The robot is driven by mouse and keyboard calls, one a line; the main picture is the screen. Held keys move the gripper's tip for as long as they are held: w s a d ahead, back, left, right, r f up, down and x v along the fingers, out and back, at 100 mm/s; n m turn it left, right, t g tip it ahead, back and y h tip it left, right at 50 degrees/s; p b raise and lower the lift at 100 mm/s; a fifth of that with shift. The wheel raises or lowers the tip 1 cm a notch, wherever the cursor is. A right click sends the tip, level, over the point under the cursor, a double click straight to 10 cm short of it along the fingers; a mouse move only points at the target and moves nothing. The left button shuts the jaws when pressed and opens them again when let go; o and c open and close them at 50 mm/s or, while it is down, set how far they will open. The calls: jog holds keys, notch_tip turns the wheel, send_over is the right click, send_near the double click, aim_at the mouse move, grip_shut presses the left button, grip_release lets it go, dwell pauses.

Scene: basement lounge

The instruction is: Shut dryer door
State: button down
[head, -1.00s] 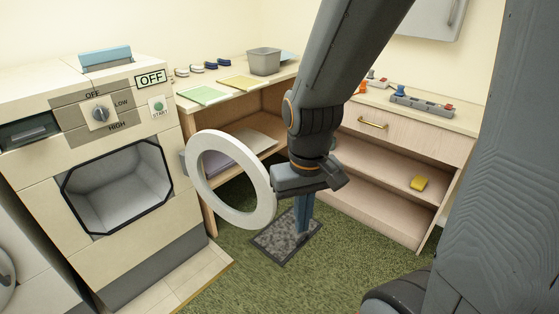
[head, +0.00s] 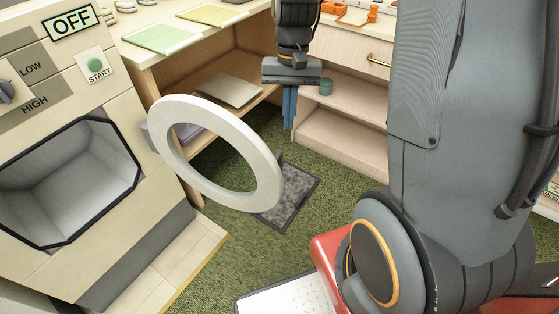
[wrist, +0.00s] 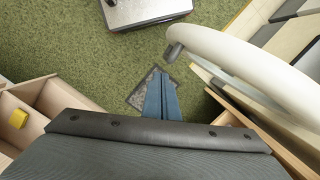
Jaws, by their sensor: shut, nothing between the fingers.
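The dryer (head: 100,225) stands at the left in the head view, with its square opening (head: 65,180) uncovered and empty. Its door, a white ring (head: 262,160), stands swung wide open from the right side of the opening. The ring also shows in the wrist view (wrist: 250,60), with a dark handle stub (wrist: 174,51) on its face. My gripper (head: 289,122) is shut and empty, its blue fingers pointing down beyond the ring and right of its top. In the wrist view the fingertips (wrist: 157,75) are near the handle stub, apart from the ring in the picture.
A wooden desk (head: 150,55) with papers and a shelf stands behind the door. A drawer unit (head: 345,140) stands behind my gripper. A grey mat (head: 295,200) lies on the green carpet (head: 225,245), which is open in front of the dryer.

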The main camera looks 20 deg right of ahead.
aim_at(281, 158)
jog(key=w+d+f+m+b, duration=0.2)
jog(key=w+f, duration=0.4)
jog(key=shift+g+y, duration=0.4)
jog(key=shift+s+a+f+p, duration=0.1)
jog(key=shift+s+a+f, duration=0.65)
jog(key=shift+f, duration=0.8)
jog(key=shift+s+a+f+p, duration=0.15)
jog(key=shift+s+a+f, duration=0.35)
jog(key=shift+s+f, duration=0.85)
jog(key=shift+s+a+f+p, duration=0.1)
jog(key=shift+s+a+f, duration=0.5)
jog(key=shift+f, duration=1.2)
